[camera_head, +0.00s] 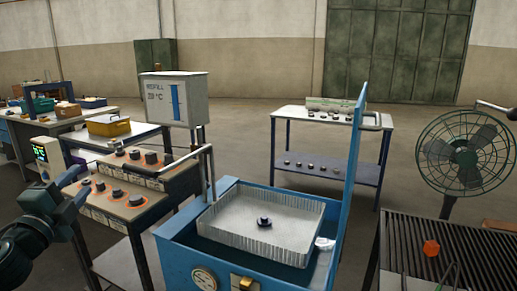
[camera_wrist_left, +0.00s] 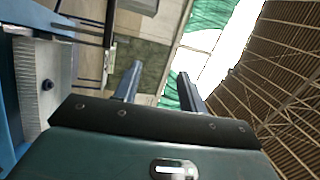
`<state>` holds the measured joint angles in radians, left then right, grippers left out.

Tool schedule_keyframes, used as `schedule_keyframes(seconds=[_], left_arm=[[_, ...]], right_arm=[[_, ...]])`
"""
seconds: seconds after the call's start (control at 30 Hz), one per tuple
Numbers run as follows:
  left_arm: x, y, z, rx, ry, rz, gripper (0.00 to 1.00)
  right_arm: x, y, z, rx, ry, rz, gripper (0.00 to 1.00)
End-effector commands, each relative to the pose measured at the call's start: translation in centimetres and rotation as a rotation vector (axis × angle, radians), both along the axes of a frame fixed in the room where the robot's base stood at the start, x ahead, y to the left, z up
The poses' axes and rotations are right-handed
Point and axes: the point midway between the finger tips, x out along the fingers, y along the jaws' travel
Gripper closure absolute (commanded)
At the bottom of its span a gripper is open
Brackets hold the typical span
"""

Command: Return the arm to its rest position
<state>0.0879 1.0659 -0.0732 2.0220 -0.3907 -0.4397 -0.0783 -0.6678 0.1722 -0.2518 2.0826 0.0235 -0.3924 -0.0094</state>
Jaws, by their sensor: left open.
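My left gripper (camera_head: 78,188) is at the left of the head view, beside the control boxes with dark knobs (camera_head: 140,198). Its two fingers stand apart with nothing between them, and in the left wrist view the open gripper (camera_wrist_left: 158,78) points up toward the wall and roof. It appears clear of the objects around it, though its exact gap to the control boxes cannot be told. My right gripper does not show in either view.
A grated table (camera_head: 398,245) with an orange piece (camera_head: 431,248) and a fan (camera_head: 466,150) are at right. Floor (camera_head: 245,150) is clear between the tables.

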Motion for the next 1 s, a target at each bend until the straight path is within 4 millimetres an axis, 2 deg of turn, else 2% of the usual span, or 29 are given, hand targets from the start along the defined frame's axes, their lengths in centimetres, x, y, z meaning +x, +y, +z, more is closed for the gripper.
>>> schedule_keyframes(seconds=[0.17,0.27,0.37,0.4,0.5,0.6,0.7,0.8,0.9,1.0], left_arm=[[-1.2,-2.8,-9.2,-0.213,0.166,-0.042,0.59],[-2.9,-5.2,-15.0,-0.365,0.275,-0.060,0.59],[-5.7,-8.1,-20.9,-0.541,0.394,-0.067,0.59],[-7.1,-9.5,-23.3,-0.618,0.445,-0.066,0.59],[-11.2,-13.4,-28.5,-0.821,0.568,-0.051,0.59],[-15.5,-17.3,-32.4,-1.025,0.674,-0.022,0.59],[-19.4,-20.7,-34.9,-1.200,0.755,0.017,0.59],[-22.1,-23.2,-36.2,-1.331,0.805,0.054,0.59],[-23.6,-24.6,-36.7,-1.403,0.830,0.075,0.59],[-24.1,-25.0,-36.9,-1.428,0.839,0.083,0.59]], right_arm=[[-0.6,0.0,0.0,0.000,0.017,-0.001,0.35],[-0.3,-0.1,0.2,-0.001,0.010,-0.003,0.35],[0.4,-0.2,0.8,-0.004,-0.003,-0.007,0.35],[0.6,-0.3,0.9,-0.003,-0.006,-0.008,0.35],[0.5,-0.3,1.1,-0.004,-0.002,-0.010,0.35],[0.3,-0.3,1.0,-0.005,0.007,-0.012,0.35],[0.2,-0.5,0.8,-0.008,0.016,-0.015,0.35],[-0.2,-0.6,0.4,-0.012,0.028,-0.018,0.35],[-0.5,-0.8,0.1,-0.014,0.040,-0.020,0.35],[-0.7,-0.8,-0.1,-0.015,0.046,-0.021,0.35]])
